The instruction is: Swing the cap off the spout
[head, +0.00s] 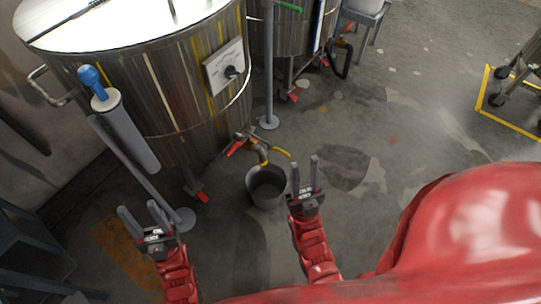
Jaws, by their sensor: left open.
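The metal tank (150,85) has a spout (262,157) low on its side, above a grey bucket (282,199). A red lever (236,148) sits left of the spout and a yellow handle (281,152) sticks out to its right. The cap is too small to tell apart from the spout's mouth. My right gripper (305,168) is open and empty, just right of the bucket and spout, apart from the yellow handle in the picture. My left gripper (140,213) is open and empty, at the lower left, well away from the spout.
A grey stand with a roller (130,130) and blue knob rises at the left, between my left gripper and the tank. A thin post (269,75) stands behind the spout. A second tank (283,38) is behind. The floor to the right is mostly clear.

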